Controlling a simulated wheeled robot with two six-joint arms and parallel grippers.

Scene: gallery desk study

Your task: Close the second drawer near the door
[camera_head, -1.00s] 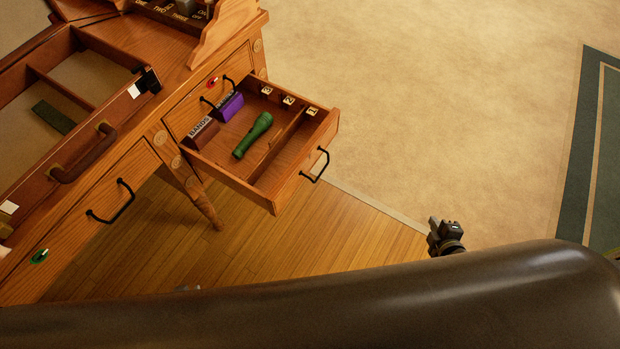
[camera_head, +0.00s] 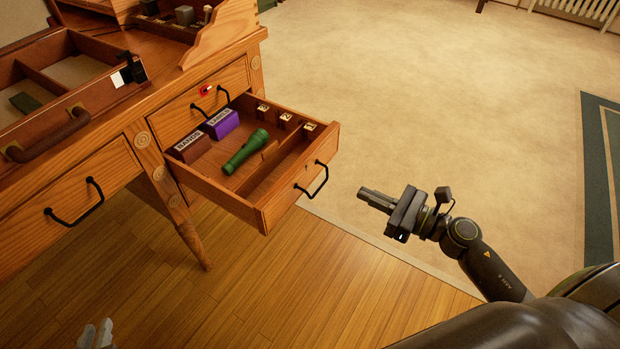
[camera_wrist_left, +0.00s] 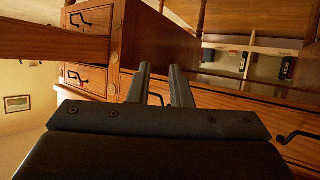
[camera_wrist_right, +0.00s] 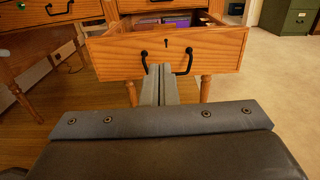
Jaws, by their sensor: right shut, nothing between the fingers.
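The open wooden drawer (camera_head: 285,207) sticks out from the desk's right part, below a shut drawer with a red mark. Its black handle (camera_head: 318,180) is on the front. Inside lie a green torch (camera_head: 245,152), a purple box (camera_head: 221,124) and a brown box (camera_head: 193,147). My right gripper (camera_head: 362,193) is shut and empty, apart from the drawer front, pointing at it. In the right wrist view its fingertips (camera_wrist_right: 160,70) overlap the handle (camera_wrist_right: 184,62). My left gripper (camera_head: 97,335) shows at the bottom left; its fingers (camera_wrist_left: 162,72) are apart and empty in the left wrist view.
The desk (camera_head: 140,140) has another shut drawer (camera_head: 70,190) at left. A leather-handled tray (camera_head: 100,95) lies on top. A desk leg (camera_head: 193,243) stands below the open drawer. Wooden floor and pale carpet (camera_head: 450,100) in front are clear.

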